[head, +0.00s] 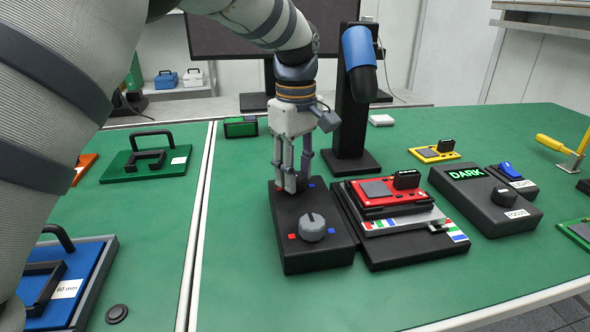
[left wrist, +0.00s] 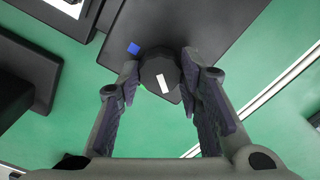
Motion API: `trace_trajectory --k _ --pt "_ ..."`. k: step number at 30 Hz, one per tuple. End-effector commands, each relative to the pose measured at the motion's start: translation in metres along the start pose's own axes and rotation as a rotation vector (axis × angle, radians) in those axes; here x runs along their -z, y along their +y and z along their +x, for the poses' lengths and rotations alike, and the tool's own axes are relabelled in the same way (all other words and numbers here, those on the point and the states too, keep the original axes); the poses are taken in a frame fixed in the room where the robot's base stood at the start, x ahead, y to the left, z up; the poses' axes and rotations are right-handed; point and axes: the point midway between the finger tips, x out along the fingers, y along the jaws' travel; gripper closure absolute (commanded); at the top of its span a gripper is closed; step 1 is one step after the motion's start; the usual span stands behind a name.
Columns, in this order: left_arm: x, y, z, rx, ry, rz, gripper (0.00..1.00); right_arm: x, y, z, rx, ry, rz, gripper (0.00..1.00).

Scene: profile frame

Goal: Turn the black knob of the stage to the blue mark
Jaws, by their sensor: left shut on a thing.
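A black box (head: 294,256) carries a black knob (left wrist: 151,70) at its far end and a grey knob (head: 312,226) at its near end. My left gripper (head: 291,184) points down over the far end, with its fingers on both sides of the black knob. The left wrist view shows the two fingertips (left wrist: 160,78) shut on it. The knob's white line lies on the side away from the blue mark (left wrist: 134,48). The blue mark also shows in the head view (head: 311,185), right of the fingers. A red mark (head: 279,188) shows left of them. My right gripper is out of view.
Right of the box, a red board (head: 381,205) sits on a silver plate over a black base. A black stand (head: 351,130) with a blue-topped head rises behind. A dark box reading DARK (head: 478,190) stands farther right.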

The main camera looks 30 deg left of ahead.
Motion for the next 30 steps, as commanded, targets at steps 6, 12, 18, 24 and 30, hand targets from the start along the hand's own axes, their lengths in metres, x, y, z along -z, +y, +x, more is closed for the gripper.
trace_trajectory --k 6,12,18,24,30 --pt "-0.0003 -0.0002 0.0011 0.003 -0.001 0.204 0.95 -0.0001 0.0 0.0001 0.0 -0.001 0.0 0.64" --pt "-0.0003 -0.0001 0.0013 0.003 -0.001 0.395 0.95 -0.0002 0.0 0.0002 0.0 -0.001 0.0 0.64" --pt "-0.0003 -0.0001 0.0014 0.003 -0.002 0.585 0.95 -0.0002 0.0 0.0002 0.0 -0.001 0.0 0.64" --pt "-0.0002 -0.0001 0.0015 0.002 -0.002 0.774 0.95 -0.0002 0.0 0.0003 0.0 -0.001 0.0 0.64" --pt "-0.0002 -0.0002 0.0016 0.003 -0.003 0.965 0.95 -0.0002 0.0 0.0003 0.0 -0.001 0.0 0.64"
